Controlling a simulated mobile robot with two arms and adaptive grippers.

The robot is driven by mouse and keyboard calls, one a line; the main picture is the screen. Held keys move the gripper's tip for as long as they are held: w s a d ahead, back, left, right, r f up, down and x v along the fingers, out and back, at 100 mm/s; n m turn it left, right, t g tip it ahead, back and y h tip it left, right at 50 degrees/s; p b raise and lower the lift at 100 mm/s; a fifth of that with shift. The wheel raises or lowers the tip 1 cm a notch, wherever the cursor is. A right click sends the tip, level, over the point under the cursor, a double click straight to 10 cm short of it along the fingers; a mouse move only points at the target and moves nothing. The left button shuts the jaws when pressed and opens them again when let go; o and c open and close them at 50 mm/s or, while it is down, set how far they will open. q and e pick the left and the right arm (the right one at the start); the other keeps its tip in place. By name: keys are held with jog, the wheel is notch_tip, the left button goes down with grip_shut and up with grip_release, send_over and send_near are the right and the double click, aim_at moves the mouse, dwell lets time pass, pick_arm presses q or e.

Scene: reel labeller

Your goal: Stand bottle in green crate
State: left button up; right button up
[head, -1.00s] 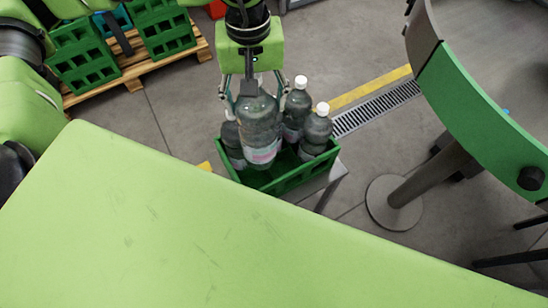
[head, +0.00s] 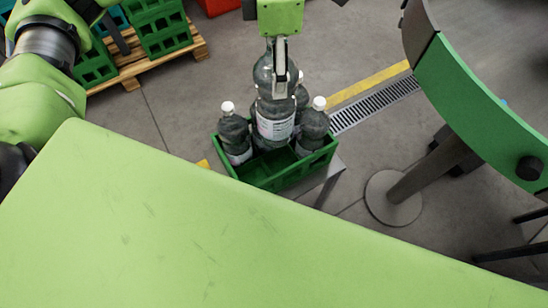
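The green crate (head: 284,178) stands on a small grey stand in the middle of the head view. A large dark clear bottle (head: 273,112) with a white label is upright over the crate, its lower end within the crate's outline. I cannot tell whether it touches the crate floor. My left gripper (head: 280,90) comes down from the top and is shut on this bottle's upper part; a finger hides its cap. Bottles with white caps stand in the crate at the left (head: 234,132), at the right (head: 314,126), and behind, partly hidden (head: 301,94). My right gripper is not in view.
Green crates (head: 160,30) stand on a wooden pallet (head: 131,77) at the back left. A large curved green-rimmed machine part (head: 480,105) and its grey post (head: 428,172) stand at the right. A floor grate (head: 375,107) and yellow line run behind the crate.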

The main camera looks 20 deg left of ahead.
pick_arm(q)
jog(key=n, duration=0.2)
jog(key=r+n, duration=0.1)
jog(key=n, duration=0.1)
jog(key=w+d+n, duration=0.1)
jog(key=n, duration=0.1)
jog(key=shift+r, duration=0.35)
jog(key=n, duration=0.3)
jog(key=d+r+n, duration=0.1)
jog(key=n, duration=0.1)
jog(key=shift+w+r, duration=0.1)
jog(key=shift+w, duration=0.15)
notch_tip(320, 180, down, 24)
jog(key=shift+r+p, duration=0.15)
jog(key=shift+p, duration=1)
notch_tip(320, 180, down, 4)
jog(key=shift+r+p, duration=0.25)
jog(key=shift+p, duration=0.15)
jog(key=shift+f, duration=0.4)
